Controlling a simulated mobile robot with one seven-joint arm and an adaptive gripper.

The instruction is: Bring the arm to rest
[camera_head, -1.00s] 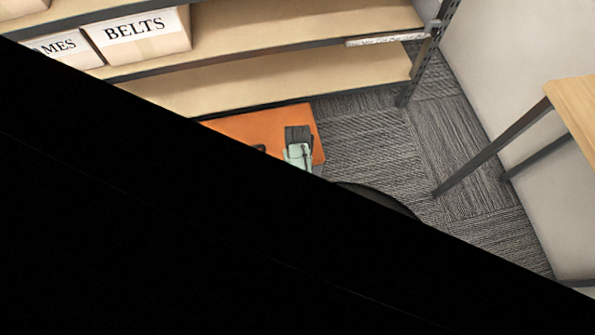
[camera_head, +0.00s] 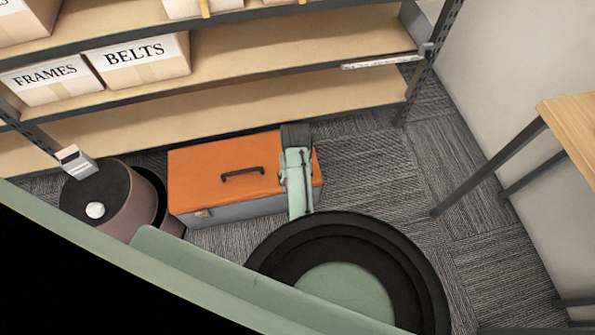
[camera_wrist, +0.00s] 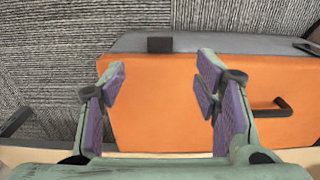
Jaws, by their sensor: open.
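My gripper (camera_wrist: 160,80) shows in the wrist view with its two fingers and purple pads wide apart. Nothing is between them; the orange lid of a toolbox (camera_wrist: 155,125) shows behind. In the head view the mint-green, dark-ended end of my arm (camera_head: 297,170) lies across the right part of the orange toolbox (camera_head: 210,165). The fingertips cannot be made out there. Whether my gripper touches the toolbox cannot be told. A black, green-edged part of mine fills the lower left.
Behind the toolbox stands a shelf unit (camera_head: 285,115) with boxes marked FRAMES (camera_head: 50,78) and BELTS (camera_head: 140,62). A plum round object (camera_head: 122,205) with a dark top stands left. A wooden table (camera_head: 575,125) is at right. Carpet between toolbox and table is clear.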

